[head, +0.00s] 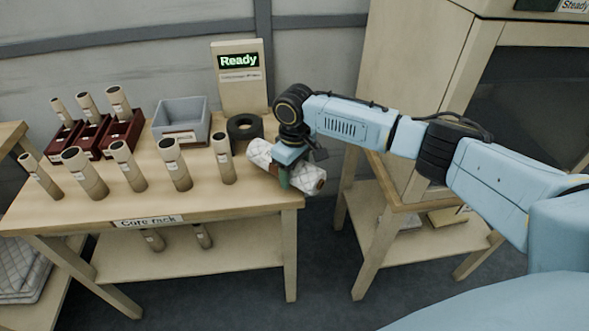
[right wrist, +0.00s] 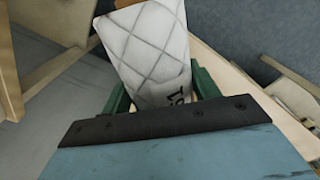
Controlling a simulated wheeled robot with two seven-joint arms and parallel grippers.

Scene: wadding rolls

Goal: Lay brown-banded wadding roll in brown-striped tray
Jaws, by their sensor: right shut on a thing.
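A white quilted wadding roll (head: 303,175) is at the right end of the core rack table, with a brown end facing right. My right gripper (head: 284,178) reaches down over it and is shut around its middle. In the right wrist view the quilted roll (right wrist: 150,45) sits between the green fingers of the gripper (right wrist: 162,92), with part of some dark print showing. Whether the roll touches the tabletop, I cannot tell. A brown band is not clear on it. I make out no brown-striped tray. My left gripper is out of view.
The core rack table (head: 150,222) carries several upright cardboard cores (head: 128,166), dark red holders (head: 120,134), a grey bin (head: 181,122), a black ring (head: 244,130) and a "Ready" display (head: 239,62). A wooden cabinet (head: 415,50) stands close on the right.

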